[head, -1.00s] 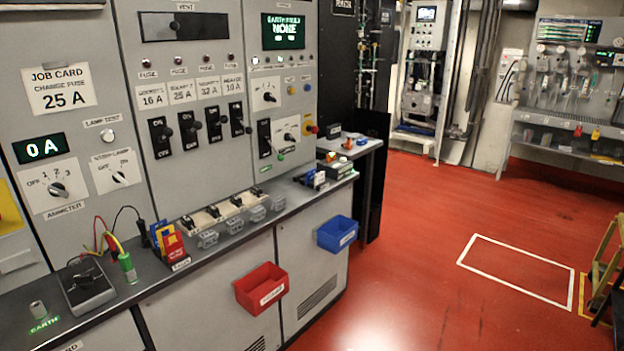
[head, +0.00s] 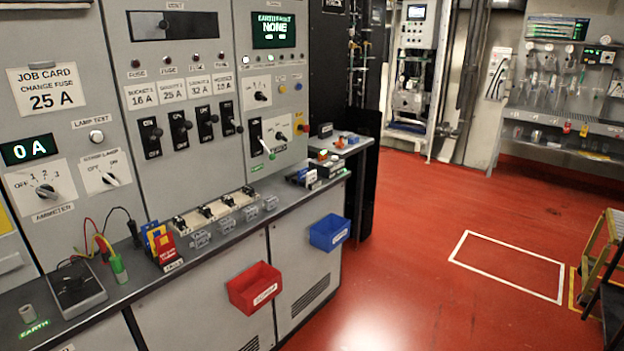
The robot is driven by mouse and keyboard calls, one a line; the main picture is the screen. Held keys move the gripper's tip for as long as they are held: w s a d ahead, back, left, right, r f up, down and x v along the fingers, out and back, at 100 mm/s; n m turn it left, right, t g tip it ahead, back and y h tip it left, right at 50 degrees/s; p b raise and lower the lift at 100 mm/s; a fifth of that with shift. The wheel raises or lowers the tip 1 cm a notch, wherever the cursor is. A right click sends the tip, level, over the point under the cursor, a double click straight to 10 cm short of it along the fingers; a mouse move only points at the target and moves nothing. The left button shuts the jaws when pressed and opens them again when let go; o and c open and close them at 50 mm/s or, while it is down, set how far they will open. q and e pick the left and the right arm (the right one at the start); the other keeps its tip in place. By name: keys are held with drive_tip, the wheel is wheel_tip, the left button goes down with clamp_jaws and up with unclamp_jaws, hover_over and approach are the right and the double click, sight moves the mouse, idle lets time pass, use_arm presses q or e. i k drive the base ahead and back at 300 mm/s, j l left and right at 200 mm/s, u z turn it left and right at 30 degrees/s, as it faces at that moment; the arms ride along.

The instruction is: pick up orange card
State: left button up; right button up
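A small holder on the bench carries upright cards in blue, yellow and red (head: 168,250). The red card is at the front and looks red to red-orange. I cannot tell a clearly orange card apart from the others at this size. Neither of my grippers shows in the head view.
The grey bench (head: 120,290) runs under the switch panel. A meter box (head: 77,285) and a fuse row (head: 215,207) flank the holder. A red bin (head: 255,288) and a blue bin (head: 329,232) hang on the front. Red floor is open at right; a yellow step stand (head: 605,245) is at the edge.

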sight(322, 155)
drive_tip(key=u, duration=0.25)
drive_tip(key=i+l+u, duration=0.25)
drive_tip(key=u, duration=0.2)
drive_tip(key=i+l+u, duration=0.45)
drive_tip(key=i+l, duration=0.2)
drive_tip(key=l, duration=0.15)
drive_tip(key=i+l+u, duration=0.1)
drive_tip(key=i+l, duration=0.3)
drive_tip(key=l, duration=0.25)
drive_tip(key=i+l, duration=0.2)
drive_tip(key=l, duration=0.15)
drive_tip(key=i+l+u, duration=0.1)
drive_tip(key=l, duration=0.25)
drive_tip(key=i+l, duration=0.25)
drive_tip(key=i+l+u, duration=0.1)
drive_tip(key=l, duration=0.35)
drive_tip(key=i+l, duration=0.25)
drive_tip(key=l, duration=0.15)
